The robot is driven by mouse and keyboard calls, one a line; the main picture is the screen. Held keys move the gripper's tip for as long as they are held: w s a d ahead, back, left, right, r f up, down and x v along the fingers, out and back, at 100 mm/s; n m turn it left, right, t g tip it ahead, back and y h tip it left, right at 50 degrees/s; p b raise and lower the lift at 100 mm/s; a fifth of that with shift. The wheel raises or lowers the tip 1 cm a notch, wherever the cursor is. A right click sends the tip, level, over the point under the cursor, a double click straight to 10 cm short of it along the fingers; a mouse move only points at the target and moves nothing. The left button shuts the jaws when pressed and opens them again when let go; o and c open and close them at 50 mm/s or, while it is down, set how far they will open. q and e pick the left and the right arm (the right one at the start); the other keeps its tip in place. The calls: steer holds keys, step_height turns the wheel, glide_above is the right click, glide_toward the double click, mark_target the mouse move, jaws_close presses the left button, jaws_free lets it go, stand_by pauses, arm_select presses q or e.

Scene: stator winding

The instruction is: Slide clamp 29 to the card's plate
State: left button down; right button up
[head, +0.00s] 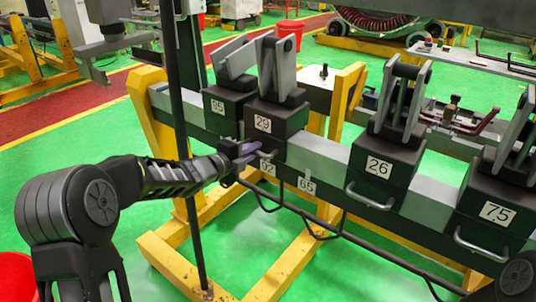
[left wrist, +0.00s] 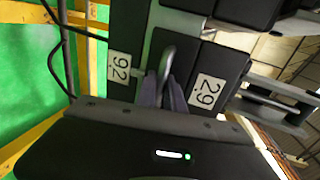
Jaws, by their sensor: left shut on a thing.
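Clamp 29 (head: 280,117) is a dark block with a grey upright lever, seated on the long grey beam (head: 330,157). Its white 29 label shows in the left wrist view (left wrist: 208,92). My left gripper (head: 243,152) is shut on the grey handle (left wrist: 167,62) at the front of clamp 29; its fingers hide part of the handle. Plate 92 (head: 267,168) is on the beam's front, just below clamp 29, and also shows in the left wrist view (left wrist: 120,67). Plate 65 (head: 306,185) is to its right. I see no card. My right gripper is out of view.
Clamp 55 (head: 226,105) stands close on the left of clamp 29. Clamp 26 (head: 386,160) and clamp 75 (head: 494,215) stand to the right, with bare beam between clamps 29 and 26. Yellow stands (head: 160,115) carry the beam. A dark cable hangs below it.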

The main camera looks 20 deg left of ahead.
arm_select(q)
steer(key=shift+s+d, duration=0.15)
steer(key=shift+d, duration=0.25)
steer(key=c, duration=1.5)
jaws_free()
steer(key=shift+o, duration=0.2)
steer(key=shift+s, duration=0.1)
steer(key=b+v, duration=0.1)
steer(key=v, duration=0.6)
steer(key=shift+s+a, duration=0.15)
steer(key=shift+s, duration=0.15)
steer(key=shift+r, duration=0.1)
